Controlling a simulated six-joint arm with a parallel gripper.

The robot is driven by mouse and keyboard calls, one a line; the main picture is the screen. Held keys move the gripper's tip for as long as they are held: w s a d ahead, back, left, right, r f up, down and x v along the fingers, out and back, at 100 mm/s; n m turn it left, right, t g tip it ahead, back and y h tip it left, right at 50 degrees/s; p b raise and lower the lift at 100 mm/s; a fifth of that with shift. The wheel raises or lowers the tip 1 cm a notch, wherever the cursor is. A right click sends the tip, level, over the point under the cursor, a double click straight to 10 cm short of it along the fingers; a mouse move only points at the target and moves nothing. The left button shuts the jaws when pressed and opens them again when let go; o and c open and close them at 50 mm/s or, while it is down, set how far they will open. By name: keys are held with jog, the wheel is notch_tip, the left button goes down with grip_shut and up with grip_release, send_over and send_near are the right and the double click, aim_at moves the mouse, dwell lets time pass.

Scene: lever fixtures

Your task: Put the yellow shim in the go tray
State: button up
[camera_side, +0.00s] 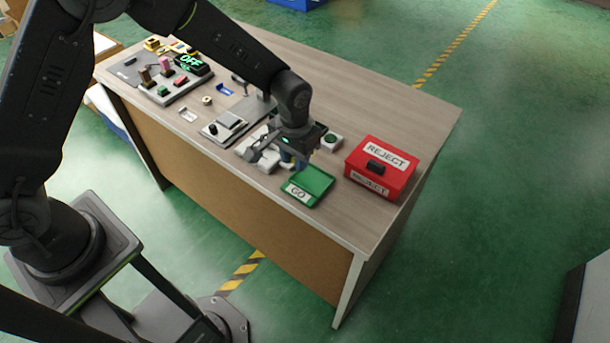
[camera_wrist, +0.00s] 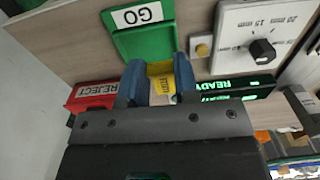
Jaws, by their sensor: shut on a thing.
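My gripper (camera_wrist: 160,80) is shut on the yellow shim (camera_wrist: 182,74), which shows between the two blue fingers with a printed pale patch. The green go tray (camera_wrist: 146,38), labelled GO, lies just beyond the fingertips in the wrist view. In the side view my gripper (camera_side: 291,162) hangs over the table just behind and left of the go tray (camera_side: 317,181). The tray's floor looks empty where I can see it. The shim is too small and hidden to make out clearly in the side view.
A red REJECT box (camera_side: 392,163) with a black handle stands right of the tray. A dial plate (camera_wrist: 240,38) and a lit READY sign (camera_wrist: 238,88) are close by. Several fixtures and a lit OFF sign (camera_side: 191,62) fill the table's left. The table's back right is clear.

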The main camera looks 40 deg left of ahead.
aim_at(305, 188)
jog(key=shift+w+d+f, duration=0.1)
jog(key=shift+d+f, duration=0.3)
jog(key=shift+d, duration=0.2)
jog(key=shift+w+d+f, duration=0.1)
jog(key=shift+d+f, duration=0.3)
jog(key=shift+d, duration=0.2)
jog(key=shift+f, duration=1.95)
jog(key=shift+f, duration=0.1)
